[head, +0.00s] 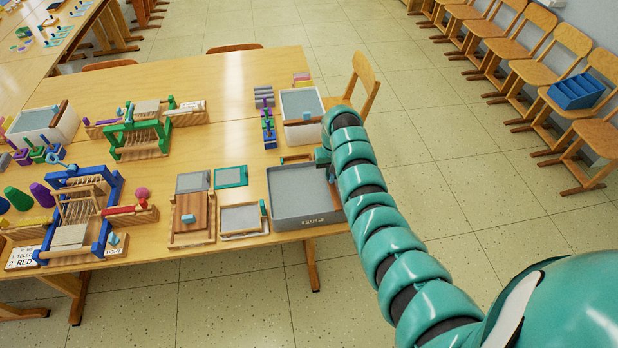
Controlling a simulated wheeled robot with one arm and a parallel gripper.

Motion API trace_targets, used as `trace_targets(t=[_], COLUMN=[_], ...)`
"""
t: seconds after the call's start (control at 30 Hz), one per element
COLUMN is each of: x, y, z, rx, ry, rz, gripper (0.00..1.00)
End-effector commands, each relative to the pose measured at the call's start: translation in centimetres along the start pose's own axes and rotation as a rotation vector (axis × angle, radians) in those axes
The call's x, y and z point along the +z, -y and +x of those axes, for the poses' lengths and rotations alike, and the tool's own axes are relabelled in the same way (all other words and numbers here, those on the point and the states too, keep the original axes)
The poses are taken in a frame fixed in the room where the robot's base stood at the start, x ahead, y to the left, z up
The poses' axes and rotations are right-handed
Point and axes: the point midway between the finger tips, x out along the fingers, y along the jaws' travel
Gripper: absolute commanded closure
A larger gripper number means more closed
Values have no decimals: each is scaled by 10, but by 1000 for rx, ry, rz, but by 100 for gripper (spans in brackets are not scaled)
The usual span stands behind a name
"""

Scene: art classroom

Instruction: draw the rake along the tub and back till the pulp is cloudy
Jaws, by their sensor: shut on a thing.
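The grey tub (283,222) stands at the table's right front corner, with a label on its front wall and smooth grey pulp (299,192) inside. My gripper (321,158) is at the tub's far right corner, partly hidden by my own teal arm. It is shut on the wooden rake (295,158). A brown bar of the rake shows just left of my gripper, along the tub's far edge. The rest of the rake is hidden or too small to make out, and I cannot tell whether it touches the pulp.
A white tub (303,133) stands behind the grey tub. Left of the grey tub lie a framed screen (242,219), a wooden press (191,218) and a teal frame (231,177). Blue (111,205) and green (137,139) looms stand farther left. A chair (362,84) stands at the table's right edge.

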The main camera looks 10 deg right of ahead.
Motion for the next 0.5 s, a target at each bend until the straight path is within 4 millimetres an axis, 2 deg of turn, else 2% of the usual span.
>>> trace_targets(t=[0.03,0.2,0.5], x=[-1,0,0], y=[-10,-28,-37], z=[3,2,0], rx=[1,0,1], ry=[-3,-1,1], rz=[4,0,1], gripper=[100,100,100])
